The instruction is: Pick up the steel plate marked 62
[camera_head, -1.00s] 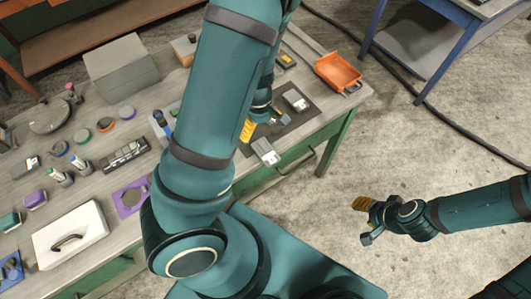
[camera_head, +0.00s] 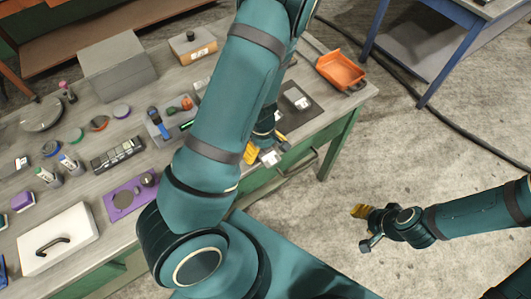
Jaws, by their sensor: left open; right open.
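Two small pale steel plates show by the dark mat (camera_head: 318,108) at the right end of the workbench. One plate (camera_head: 299,98) lies on the mat. The other plate (camera_head: 271,158) is at the bench's front edge. Their markings are too small to read, so I cannot tell which is 62. My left gripper (camera_head: 267,149) is open, with its fingers around or just above the front plate; contact cannot be told. My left arm hides part of the bench. My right gripper (camera_head: 362,228) is open and empty over the floor at the right.
An orange dustpan (camera_head: 341,70) lies at the bench's right end. A grey box (camera_head: 117,66), a white case (camera_head: 57,238), a purple mat (camera_head: 117,206) and several small items crowd the left. A blue-legged table (camera_head: 415,55) stands behind. The floor at right is open except for a dark cable (camera_head: 440,118).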

